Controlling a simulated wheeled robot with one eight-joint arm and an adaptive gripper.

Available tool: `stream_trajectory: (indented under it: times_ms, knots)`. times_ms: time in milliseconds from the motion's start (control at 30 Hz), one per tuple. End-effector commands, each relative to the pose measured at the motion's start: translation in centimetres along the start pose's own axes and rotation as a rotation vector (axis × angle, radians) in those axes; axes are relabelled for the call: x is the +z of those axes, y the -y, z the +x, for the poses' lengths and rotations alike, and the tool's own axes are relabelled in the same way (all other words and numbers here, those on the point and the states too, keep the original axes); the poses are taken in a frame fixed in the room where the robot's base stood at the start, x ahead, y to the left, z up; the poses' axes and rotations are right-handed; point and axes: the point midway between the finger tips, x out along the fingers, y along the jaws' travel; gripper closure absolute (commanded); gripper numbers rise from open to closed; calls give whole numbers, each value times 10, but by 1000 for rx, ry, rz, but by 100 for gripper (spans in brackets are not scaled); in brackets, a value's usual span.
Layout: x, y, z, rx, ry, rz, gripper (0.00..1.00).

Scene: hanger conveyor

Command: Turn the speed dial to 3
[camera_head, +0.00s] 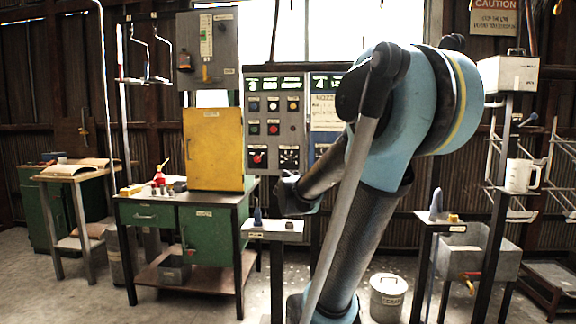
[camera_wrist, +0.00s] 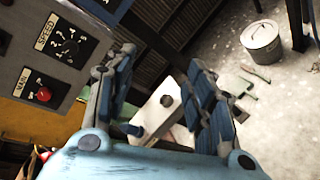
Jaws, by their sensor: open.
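The speed dial (camera_wrist: 68,48) is a small black knob on a numbered black plate marked SPEED, at the upper left of the wrist view. In the head view the same dial (camera_head: 289,157) is at the lower right of the grey control panel (camera_head: 274,87). I cannot tell which number it points at. My gripper (camera_wrist: 160,85) is open and empty, with its two blue-padded fingers wide apart. The dial is to the left of the fingers and not between them. In the head view my arm's dark end is below the dial.
A red MAIN knob (camera_wrist: 43,94) sits beside the dial on the panel. A yellow cabinet (camera_head: 214,149) stands on the green workbench (camera_head: 208,228) left of the panel. A small stand (camera_head: 272,230) is below it. A lidded bin (camera_head: 388,297) is on the floor.

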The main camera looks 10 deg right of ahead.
Motion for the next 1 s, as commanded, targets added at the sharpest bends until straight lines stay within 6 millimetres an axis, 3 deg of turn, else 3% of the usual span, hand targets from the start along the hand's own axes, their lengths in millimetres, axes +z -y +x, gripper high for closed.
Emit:
stream_trajectory:
  times_ms: [100, 200, 333, 500, 667, 1000]
  knots:
    - [-13, -52, 19, 151, 16, -285, 51]
    - [-29, -85, 29, 258, 36, -507, 51]
    - [-48, -113, 37, 355, 60, -725, 51]
    - [-61, -127, 41, 412, 76, -856, 51]
    - [-62, -131, 48, 416, 78, -868, 51]
    - [-66, -147, 86, 414, 78, -865, 51]
